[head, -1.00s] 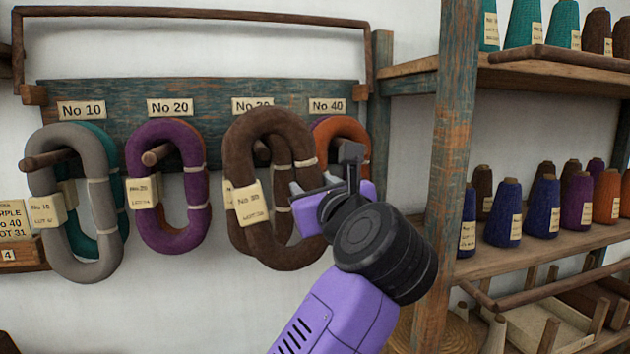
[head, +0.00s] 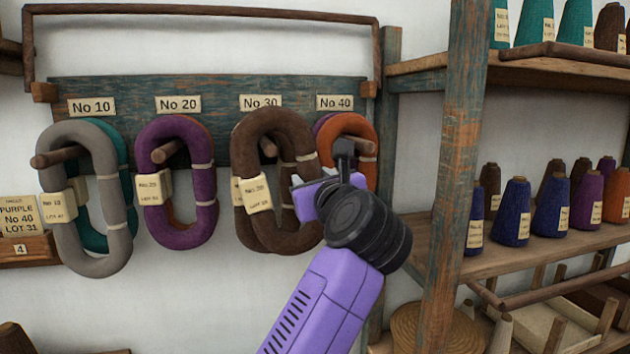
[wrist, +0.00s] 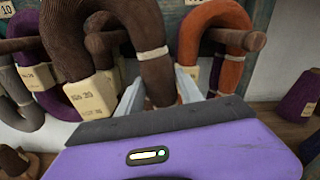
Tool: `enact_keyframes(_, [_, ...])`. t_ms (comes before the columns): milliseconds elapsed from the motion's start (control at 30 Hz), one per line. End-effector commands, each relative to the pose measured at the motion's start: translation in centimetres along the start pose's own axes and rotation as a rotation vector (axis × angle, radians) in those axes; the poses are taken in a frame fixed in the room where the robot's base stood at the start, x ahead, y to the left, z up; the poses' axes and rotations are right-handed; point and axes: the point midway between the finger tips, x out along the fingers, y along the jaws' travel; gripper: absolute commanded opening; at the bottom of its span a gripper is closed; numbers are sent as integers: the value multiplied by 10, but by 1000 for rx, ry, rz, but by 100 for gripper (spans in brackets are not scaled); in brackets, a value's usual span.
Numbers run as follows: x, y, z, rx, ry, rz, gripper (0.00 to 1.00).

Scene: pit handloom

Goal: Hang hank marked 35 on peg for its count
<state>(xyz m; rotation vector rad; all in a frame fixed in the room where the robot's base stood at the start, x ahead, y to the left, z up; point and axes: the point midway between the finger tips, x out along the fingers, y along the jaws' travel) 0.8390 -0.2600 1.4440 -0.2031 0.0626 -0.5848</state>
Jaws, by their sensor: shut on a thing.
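A brown hank (head: 244,138) hangs in front of another brown hank (head: 303,140) below the No 30 plate (head: 260,102). The front hank's tag (head: 257,195) is too small to read surely. The No 30 peg (head: 268,147) shows inside the front hank's loop, and its end (wrist: 100,43) shows there in the wrist view too. The loop looks to be around the peg, though contact is hidden. My gripper (head: 301,188) is shut on the front hank's right side; in the wrist view its fingers stand either side of the brown strand (wrist: 155,80).
Grey and teal hanks (head: 88,262) hang at No 10, purple and orange (head: 147,205) at No 20, orange (head: 345,128) at No 40, close right of my gripper. A shelf post (head: 456,180) and cone shelves stand right. Bare wall lies below the hanks.

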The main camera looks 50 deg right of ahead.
Motion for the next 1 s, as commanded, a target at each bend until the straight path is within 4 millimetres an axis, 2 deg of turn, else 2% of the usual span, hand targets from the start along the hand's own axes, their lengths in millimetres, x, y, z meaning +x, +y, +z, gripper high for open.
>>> enact_keyframes(667, [37, 0, -1, -1, 0, 1, 0])
enact_keyframes(1000, [48, 3, -17, 1, 0, -1, 0])
